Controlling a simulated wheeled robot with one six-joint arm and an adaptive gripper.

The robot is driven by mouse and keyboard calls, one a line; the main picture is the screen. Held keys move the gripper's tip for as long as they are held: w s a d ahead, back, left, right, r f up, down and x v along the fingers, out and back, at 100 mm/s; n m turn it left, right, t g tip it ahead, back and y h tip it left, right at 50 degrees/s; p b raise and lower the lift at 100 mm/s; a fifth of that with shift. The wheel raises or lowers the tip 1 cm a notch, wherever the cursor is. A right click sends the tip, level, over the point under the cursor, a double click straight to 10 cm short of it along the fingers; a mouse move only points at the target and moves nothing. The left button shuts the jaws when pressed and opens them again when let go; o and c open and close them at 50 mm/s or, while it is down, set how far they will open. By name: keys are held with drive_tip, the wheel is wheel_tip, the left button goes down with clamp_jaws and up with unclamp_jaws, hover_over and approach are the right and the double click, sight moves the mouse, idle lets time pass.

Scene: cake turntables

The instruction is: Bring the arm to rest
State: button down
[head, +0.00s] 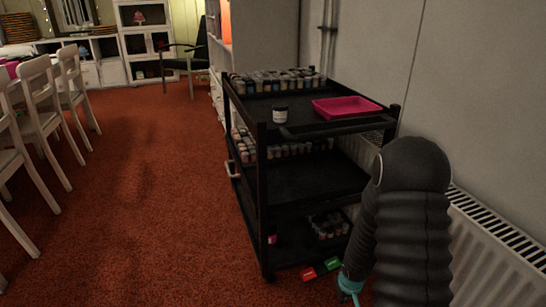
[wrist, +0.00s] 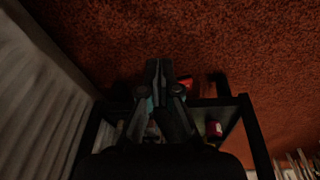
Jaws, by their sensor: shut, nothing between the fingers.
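My arm (head: 408,225) stands at the right of the head view, in front of the radiator and close to the right side of the black cart. My gripper (wrist: 158,70) shows in the wrist view with its fingertips together and nothing between them. It points towards the red carpet (wrist: 220,40). A lower part of the cart (wrist: 240,112) lies around and beyond it in that view.
The black cart (head: 300,131) holds several jars, a pink tray (head: 346,107) and a single jar (head: 280,114) on top. A white radiator (head: 500,240) runs along the right wall. White chairs (head: 42,95) stand left; carpet between is clear.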

drive_tip(key=s+a+r+t+p, duration=0.1)
drive_tip(key=s+a+r, duration=0.1)
drive_tip(key=s+r, duration=0.5)
drive_tip(key=s+a+r+m+t, duration=0.1)
drive_tip(key=s+r, duration=0.6)
drive_tip(key=r, duration=1.3)
drive_tip(key=s+a+r+m+t+p, duration=0.1)
drive_tip(key=s+a+r, duration=0.2)
drive_tip(key=s+r, duration=0.4)
wheel_tip(320, 180, up, 7)
drive_tip(key=shift+s+a+r+p, duration=0.1)
drive_tip(key=shift+s+a+p, duration=0.1)
drive_tip(key=shift+s+p, duration=0.2)
